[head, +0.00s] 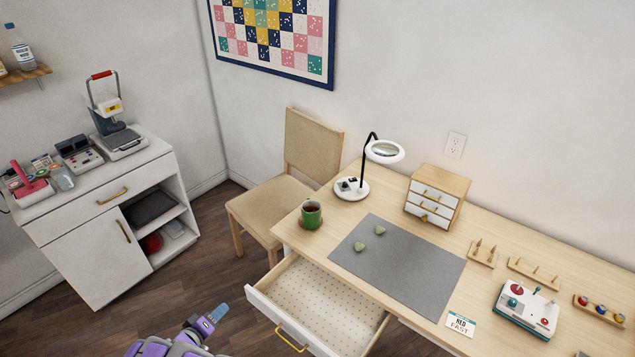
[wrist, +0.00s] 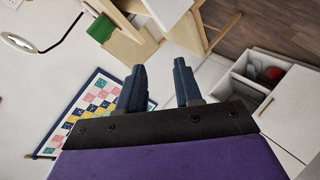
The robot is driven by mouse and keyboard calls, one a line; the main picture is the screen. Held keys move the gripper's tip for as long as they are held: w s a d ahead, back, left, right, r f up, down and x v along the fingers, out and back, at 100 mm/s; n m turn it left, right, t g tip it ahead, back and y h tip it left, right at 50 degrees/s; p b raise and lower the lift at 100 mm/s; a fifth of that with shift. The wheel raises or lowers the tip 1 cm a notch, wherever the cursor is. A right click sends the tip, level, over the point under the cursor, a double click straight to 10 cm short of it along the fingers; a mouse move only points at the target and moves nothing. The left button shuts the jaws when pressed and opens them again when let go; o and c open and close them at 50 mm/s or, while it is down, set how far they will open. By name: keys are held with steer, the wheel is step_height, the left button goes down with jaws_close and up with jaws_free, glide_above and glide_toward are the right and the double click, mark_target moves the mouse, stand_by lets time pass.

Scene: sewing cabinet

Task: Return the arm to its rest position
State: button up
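My gripper (wrist: 158,78) shows in the wrist view with its two dark blue fingers apart and nothing between them. In the head view my gripper (head: 217,313) is at the bottom edge, left of the open desk drawer, above the floor. My purple arm is partly cut off by the bottom of that view. The gripper appears apart from the desk and the drawer. The wrist view is turned sideways and shows the chair, the white cabinet and the quilt beyond the fingers.
The desk drawer (head: 318,302) is pulled out and looks empty. On the desk are a grey mat (head: 405,270) with two green pieces, a green mug (head: 311,214), a magnifier lamp (head: 384,151) and a small drawer box (head: 437,193). A chair (head: 311,145) and white cabinet (head: 90,250) stand behind.

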steer(key=w+r+m+g+y, duration=0.1)
steer(key=w+r+y, duration=0.4)
steer(key=w+r, duration=0.75)
steer(key=s+d+r+m+g+y, duration=0.1)
steer(key=d+r+g+y, duration=0.1)
steer(key=d+r, duration=0.4)
steer(key=s+d+r+g+y, duration=0.1)
steer(key=s+d+r, duration=0.15)
steer(key=r, duration=0.65)
steer(key=s+d+r+m+g, duration=0.1)
steer(key=s+d+r+g, duration=0.15)
steer(key=s+d, duration=0.5)
steer(key=s+d+r+m+g, duration=0.1)
steer(key=s+d+r+g, duration=0.15)
steer(key=s+d, duration=0.5)
steer(key=s+d+m+g+h, duration=0.2)
steer(key=s+d, duration=0.8)
steer(key=s, duration=0.2)
steer(key=s+d+m+g+h, duration=0.1)
steer(key=s+d+g+h, duration=0.1)
steer(key=s+d, duration=0.8)
steer(key=s+g, duration=0.1)
steer(key=s, duration=0.2)
steer(key=shift+s+r+m, duration=0.25)
steer(key=shift+r+m, duration=0.05)
steer(key=shift+m, duration=0.1)
